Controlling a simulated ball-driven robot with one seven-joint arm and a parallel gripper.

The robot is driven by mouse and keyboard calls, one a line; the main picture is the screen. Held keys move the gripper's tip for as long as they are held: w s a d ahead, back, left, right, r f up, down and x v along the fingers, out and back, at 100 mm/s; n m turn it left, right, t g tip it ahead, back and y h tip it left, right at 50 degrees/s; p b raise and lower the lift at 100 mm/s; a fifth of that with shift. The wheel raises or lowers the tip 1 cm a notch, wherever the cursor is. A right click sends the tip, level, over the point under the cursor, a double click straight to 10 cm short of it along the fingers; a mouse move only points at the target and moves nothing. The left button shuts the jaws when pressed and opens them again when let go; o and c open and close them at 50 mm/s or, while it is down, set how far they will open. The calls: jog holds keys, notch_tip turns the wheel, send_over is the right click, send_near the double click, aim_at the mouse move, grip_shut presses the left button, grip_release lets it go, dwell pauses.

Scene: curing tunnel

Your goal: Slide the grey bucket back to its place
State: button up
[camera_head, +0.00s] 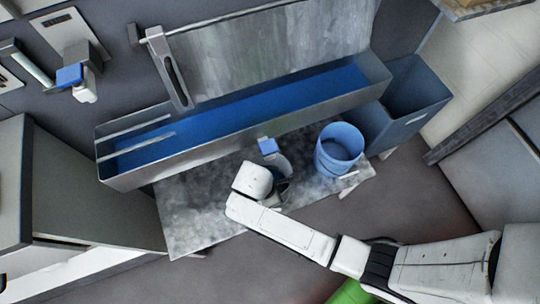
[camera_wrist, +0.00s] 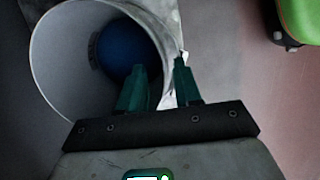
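The grey bucket (camera_wrist: 62,62) shows in the wrist view as a pale round vessel, its mouth facing the camera, with a dark blue round shape deep inside. My gripper (camera_wrist: 160,66) is at its right rim. The left green finger is over the mouth and the right finger is at the outer edge, with a visible gap between them. I cannot tell whether the fingers touch the rim. In the head view my gripper (camera_head: 280,185) is low over the grey slab, and my wrist hides most of what is there. A blue bucket (camera_head: 336,163) stands to the right.
The grey slab (camera_head: 195,215) lies under a long metal trough (camera_head: 225,145) with a blue bottom. A grey cabinet (camera_head: 85,215) is on the left. A green object (camera_wrist: 300,18) shows at the wrist view's upper right.

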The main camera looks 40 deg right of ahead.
jog(key=shift+b+x, duration=0.4)
jog(key=shift+x, duration=1.95)
jog(key=shift+c, duration=0.2)
grip_shut()
